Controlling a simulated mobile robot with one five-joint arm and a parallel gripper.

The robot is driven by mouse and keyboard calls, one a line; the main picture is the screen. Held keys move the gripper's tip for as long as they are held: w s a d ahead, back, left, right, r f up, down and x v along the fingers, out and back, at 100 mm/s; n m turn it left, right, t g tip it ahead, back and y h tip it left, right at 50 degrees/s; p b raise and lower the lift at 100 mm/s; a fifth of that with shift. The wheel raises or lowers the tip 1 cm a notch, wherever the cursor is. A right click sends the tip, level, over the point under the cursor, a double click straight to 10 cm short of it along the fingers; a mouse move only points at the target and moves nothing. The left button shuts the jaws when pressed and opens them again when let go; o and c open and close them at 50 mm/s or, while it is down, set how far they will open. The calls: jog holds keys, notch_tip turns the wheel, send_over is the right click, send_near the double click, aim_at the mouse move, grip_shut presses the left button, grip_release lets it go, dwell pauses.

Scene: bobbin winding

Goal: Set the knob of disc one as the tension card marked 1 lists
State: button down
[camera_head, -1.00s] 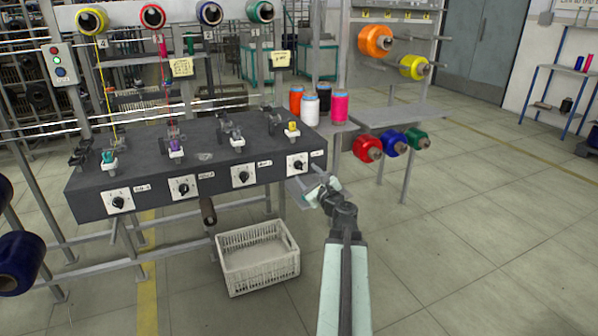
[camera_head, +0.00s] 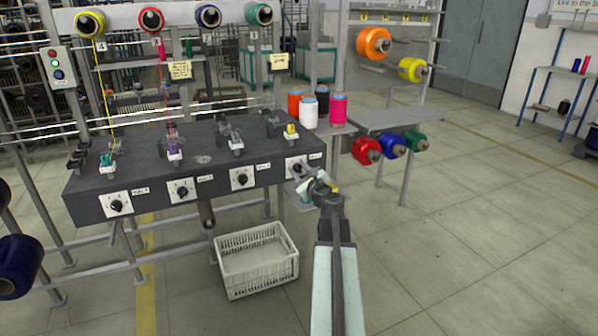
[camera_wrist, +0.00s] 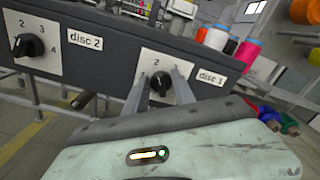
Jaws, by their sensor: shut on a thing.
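The knob of disc 1 (camera_wrist: 161,86) is a small dark knob on a white numbered plate (camera_wrist: 150,63) in the wrist view. The label "disc 1" (camera_wrist: 211,77) is to its right. My gripper (camera_wrist: 162,80) is shut on this knob, one grey finger on each side. Part of the plate is hidden by the fingers, and the knob's pointer direction is not clear. In the head view the plate (camera_head: 291,164) is at the right end of the dark bench, with my gripper (camera_head: 303,178) at it. Yellow cards (camera_head: 180,70) (camera_head: 278,61) hang above the bench; their writing is too small to read.
The disc 2 knob (camera_wrist: 28,46) is to the left on the same bench front (camera_head: 150,207). A white crate (camera_head: 258,285) stands on the floor below. Coloured cones (camera_head: 338,110) stand on a shelf to the right. Open floor lies to the right.

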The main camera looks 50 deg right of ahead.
jog(key=shift+w+n, duration=0.1)
jog(key=shift+n, duration=0.2)
jog(key=n, duration=0.5)
jog(key=shift+a+f+n, duration=0.1)
jog(key=shift+a+n, duration=0.05)
jog(key=shift+n, duration=0.15)
jog(key=n, duration=0.5)
jog(key=shift+w+f+n+b, duration=0.1)
jog(key=shift+n+b, duration=0.2)
jog(key=c, duration=1.1)
grip_release()
jog(key=v, duration=0.8)
